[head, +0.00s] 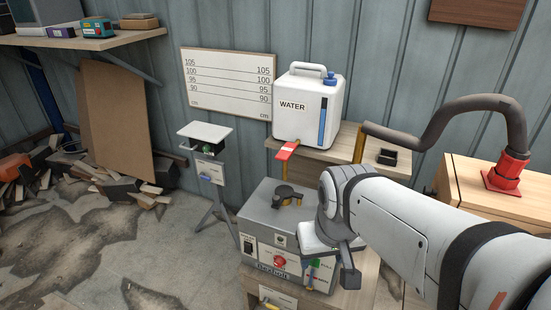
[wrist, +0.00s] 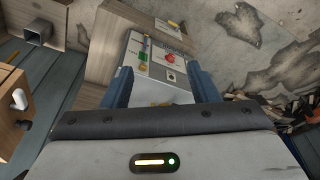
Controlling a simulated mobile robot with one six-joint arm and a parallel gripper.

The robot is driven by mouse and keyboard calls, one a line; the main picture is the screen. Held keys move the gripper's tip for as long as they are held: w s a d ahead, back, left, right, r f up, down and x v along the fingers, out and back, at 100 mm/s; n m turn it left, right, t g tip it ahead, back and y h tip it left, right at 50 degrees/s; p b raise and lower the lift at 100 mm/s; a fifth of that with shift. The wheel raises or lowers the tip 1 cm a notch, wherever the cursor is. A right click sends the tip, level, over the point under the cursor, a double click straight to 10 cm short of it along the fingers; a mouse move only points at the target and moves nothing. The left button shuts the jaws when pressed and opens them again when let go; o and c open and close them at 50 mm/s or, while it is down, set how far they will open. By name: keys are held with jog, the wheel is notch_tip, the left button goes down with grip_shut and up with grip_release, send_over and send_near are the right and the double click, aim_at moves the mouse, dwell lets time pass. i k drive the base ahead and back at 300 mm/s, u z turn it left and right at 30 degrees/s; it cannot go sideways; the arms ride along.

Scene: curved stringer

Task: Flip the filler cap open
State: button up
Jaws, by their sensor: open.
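A grey machine box (head: 262,218) stands on a wooden stand below the shelf. A dark round cap with a tab (head: 286,195), which looks like the filler cap, sits on its top face and appears closed. My gripper (head: 333,258) is over the box's front right side, to the right of the cap and apart from it. In the wrist view my gripper (wrist: 161,75) has its two blue fingers spread with nothing held. The box's front panel with a red button (wrist: 170,58) shows between them. The cap is not visible in the wrist view.
A white water canister (head: 308,108) stands on the wooden shelf behind, with a red-tipped lever (head: 287,151) at the shelf's edge. A curved dark pipe (head: 440,125) rises at right. A small tripod stand (head: 210,170) is left of the box.

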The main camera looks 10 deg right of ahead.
aim_at(282, 192)
jog(key=z, duration=0.7)
jog(key=k, duration=1.05)
jog(key=u, duration=0.25)
jog(key=i, duration=1.5)
jog(key=u, duration=0.05)
